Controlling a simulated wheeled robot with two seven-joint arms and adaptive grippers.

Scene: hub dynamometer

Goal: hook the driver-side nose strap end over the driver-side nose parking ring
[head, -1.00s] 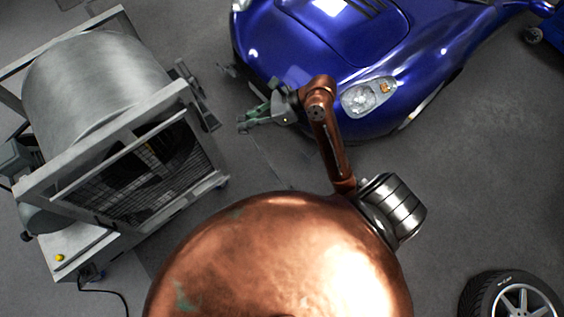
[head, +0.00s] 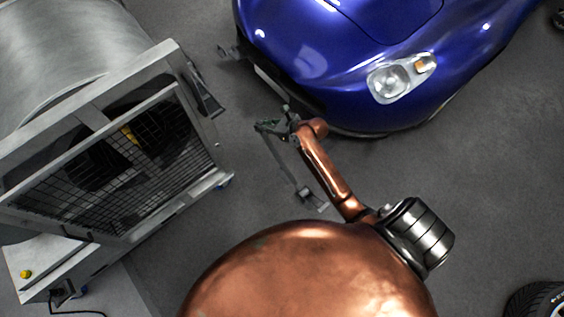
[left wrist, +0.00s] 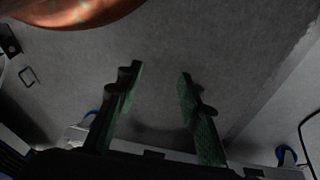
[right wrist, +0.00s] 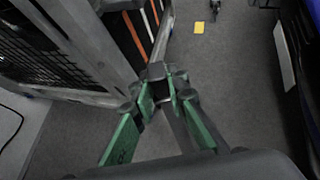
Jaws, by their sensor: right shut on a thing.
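My right gripper (head: 268,127) is in front of the blue car's nose in the head view. In the right wrist view its green fingers (right wrist: 160,92) are shut on a small dark piece (right wrist: 156,72), apparently the strap end. A grey strap-like band (head: 282,163) runs from near the gripper down to a small grey bracket (head: 310,198) on the floor. In the left wrist view my left gripper (left wrist: 160,75) is open and empty above the floor.
The blue car (head: 350,70) stands at the top. The large grey dynamometer frame (head: 120,150) with its mesh guard fills the left. Another grey bracket (head: 228,52) sits beside the car's nose. A tyre (head: 540,300) lies at lower right. Open floor lies right of me.

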